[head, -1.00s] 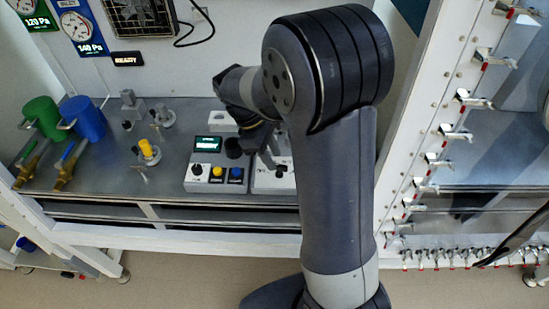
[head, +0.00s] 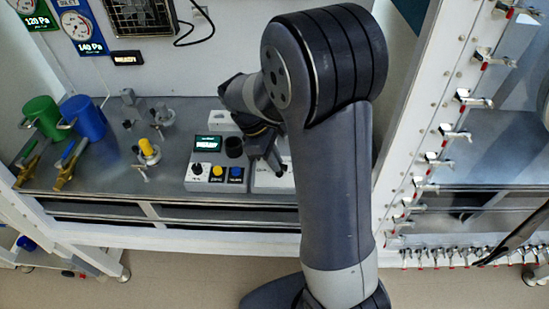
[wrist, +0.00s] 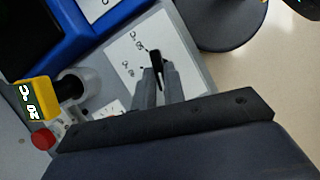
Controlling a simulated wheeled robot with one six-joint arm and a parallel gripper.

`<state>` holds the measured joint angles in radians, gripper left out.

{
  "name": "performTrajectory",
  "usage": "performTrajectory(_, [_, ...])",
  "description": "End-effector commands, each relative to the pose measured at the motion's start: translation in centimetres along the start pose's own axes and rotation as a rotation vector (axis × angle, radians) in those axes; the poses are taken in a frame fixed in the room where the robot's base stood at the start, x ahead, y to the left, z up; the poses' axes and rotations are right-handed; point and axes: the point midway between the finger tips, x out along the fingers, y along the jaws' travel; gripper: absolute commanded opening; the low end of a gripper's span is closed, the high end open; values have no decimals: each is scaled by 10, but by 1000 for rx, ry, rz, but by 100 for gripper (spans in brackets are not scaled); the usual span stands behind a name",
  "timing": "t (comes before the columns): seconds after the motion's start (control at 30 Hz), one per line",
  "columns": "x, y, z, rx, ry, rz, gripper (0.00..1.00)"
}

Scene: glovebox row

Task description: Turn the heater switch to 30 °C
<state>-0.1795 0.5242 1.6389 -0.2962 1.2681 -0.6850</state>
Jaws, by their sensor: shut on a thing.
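The heater switch is a black knob (wrist: 157,64) on a light grey panel (wrist: 190,40). In the wrist view my gripper (wrist: 158,78) has its two fingers shut on this knob, one on either side. Small printed marks stand on the panel beside the knob; they are upside down and too small to read surely. In the head view the light switch box (head: 265,183) stands at the right of the control row. My gripper (head: 276,166) reaches down to its black knob, partly hidden behind my arm.
Left of the switch box is a box with a green display (head: 208,142), another black knob (head: 197,169), a yellow button (head: 217,171) and a blue button (head: 236,173). A yellow-framed readout (wrist: 34,99) and a red cap (wrist: 42,137) show in the wrist view.

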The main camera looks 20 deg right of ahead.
Motion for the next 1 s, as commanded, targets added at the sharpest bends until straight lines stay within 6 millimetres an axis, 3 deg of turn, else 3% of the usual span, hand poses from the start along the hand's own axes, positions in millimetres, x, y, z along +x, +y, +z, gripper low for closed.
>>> performTrajectory(0.23, [-1, 1, 1, 52, -1, -22, 0])
performTrajectory(0.6, [0, 6, 1, 384, 0, -159, 0])
performTrajectory(0.93, [0, 6, 1, 405, 1, -167, 0])
performTrajectory(0.97, [0, 6, 1, 405, 1, -167, 12])
performTrajectory(1.0, [0, 6, 1, 404, 1, -167, 15])
